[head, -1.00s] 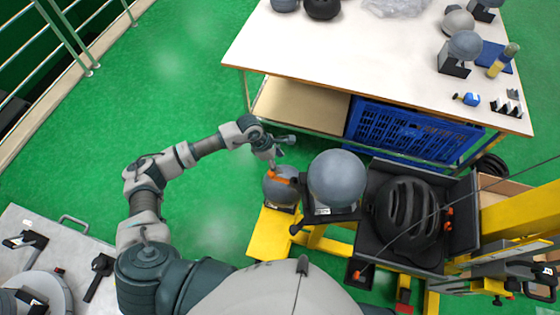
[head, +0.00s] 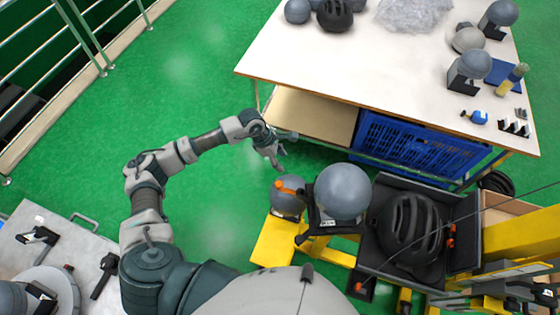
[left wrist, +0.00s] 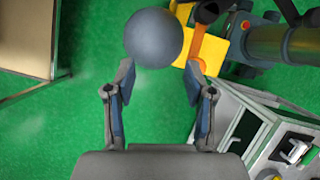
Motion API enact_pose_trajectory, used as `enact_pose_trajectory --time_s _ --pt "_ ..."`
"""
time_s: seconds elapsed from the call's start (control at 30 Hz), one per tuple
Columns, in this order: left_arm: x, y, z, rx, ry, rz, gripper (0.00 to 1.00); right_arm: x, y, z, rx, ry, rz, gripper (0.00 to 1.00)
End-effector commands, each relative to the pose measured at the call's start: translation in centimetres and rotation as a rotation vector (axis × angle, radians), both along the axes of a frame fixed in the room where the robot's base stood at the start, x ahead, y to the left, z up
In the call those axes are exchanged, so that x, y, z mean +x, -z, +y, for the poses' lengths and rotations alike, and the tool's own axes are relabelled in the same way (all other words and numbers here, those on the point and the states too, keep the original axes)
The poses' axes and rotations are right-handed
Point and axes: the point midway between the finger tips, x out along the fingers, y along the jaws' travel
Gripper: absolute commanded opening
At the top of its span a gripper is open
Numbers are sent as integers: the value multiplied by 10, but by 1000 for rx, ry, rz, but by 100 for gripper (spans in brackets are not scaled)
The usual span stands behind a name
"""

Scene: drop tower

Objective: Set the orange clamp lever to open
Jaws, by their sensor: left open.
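The orange clamp lever (head: 290,188) lies across the top of a small grey ball (head: 286,204), beside a larger grey ball (head: 343,191) on a black holder. My left gripper (head: 279,166) is just above and left of the lever in the head view, apart from it. In the left wrist view, the open jaws (left wrist: 158,80) are empty, with a grey ball (left wrist: 155,37) just beyond the fingertips. An orange bar (left wrist: 198,45), likely the lever, shows right of that ball. My right gripper is not in view.
A yellow frame (head: 275,243) stands under the balls. A black helmet (head: 411,228) sits in a dark tray at right. A white-topped table (head: 370,65) with a blue crate (head: 415,143) below is behind. Green floor is free at left.

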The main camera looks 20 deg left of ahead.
Motion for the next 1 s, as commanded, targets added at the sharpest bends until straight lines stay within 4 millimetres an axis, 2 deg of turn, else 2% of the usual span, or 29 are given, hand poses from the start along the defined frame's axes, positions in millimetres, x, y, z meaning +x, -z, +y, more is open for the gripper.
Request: enact_pose_trajectory --time_s 0.37,1.0 --pt "3 -28 14 -2 -1 0 54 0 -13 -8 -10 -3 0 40" --pt "7 -74 31 -1 -1 -1 54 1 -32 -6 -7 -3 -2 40"
